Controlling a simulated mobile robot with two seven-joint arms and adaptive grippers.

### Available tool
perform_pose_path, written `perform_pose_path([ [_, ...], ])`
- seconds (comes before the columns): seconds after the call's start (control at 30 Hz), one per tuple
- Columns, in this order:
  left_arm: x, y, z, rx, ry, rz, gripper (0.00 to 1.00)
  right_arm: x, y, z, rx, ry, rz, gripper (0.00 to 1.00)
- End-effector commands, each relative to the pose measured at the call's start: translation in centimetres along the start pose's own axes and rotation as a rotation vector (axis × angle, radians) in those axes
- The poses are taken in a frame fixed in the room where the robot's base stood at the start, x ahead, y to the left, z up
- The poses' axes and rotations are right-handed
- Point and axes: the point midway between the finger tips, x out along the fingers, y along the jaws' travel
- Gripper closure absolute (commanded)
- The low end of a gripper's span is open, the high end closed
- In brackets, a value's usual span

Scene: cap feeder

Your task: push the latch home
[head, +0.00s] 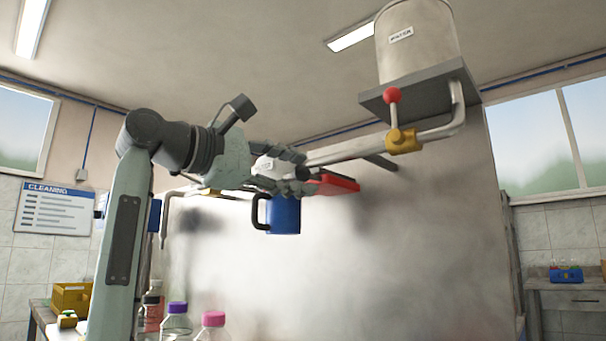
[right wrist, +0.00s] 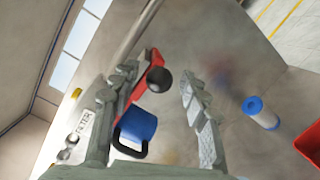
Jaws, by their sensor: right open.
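My right gripper (head: 307,172) is open, its two fingers apart, in front of the large grey panel. A red bar (head: 335,183), likely the latch, shows just beyond its fingertips. In the right wrist view the red bar (right wrist: 143,88) lies beside the left finger, and a black ball knob (right wrist: 160,80) shows in the gap between the fingers. I cannot tell whether a finger touches the bar or knob. How far the latch is in is not clear. My left gripper is not in view.
A blue mug (head: 285,216) with a dark handle is just below my right gripper. A pale tank (head: 417,45) stands upper right, above a yellow valve (head: 403,140) with a red knob (head: 392,95). Capped bottles (head: 213,333) stand below. The panel's lower front looks clear.

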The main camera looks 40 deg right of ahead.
Motion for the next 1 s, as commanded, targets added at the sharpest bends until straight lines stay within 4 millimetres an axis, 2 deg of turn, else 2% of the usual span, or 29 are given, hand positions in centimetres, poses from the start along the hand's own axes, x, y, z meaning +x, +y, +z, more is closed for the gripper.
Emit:
perform_pose_path([
  [0.17, 0.01, 0.14, -0.31, -0.002, 0.015, 0.003, 0.46, 1.37, 0.01, 0.07, 0.001, -0.001, 0.001, 0.54],
  [0.43, 0.00, 0.15, -0.36, -0.002, 0.017, 0.003, 0.46, 1.52, 0.02, 0.06, 0.001, 0.000, 0.001, 0.54],
  [0.8, -0.01, 0.16, -0.34, -0.002, 0.016, 0.003, 0.46, 1.49, 0.01, 0.04, 0.001, 0.000, 0.001, 1.00],
  [1.0, 0.00, 0.16, -0.32, -0.002, 0.015, 0.003, 0.46, 1.48, -0.01, 0.04, 0.001, 0.000, 0.000, 1.00],
])
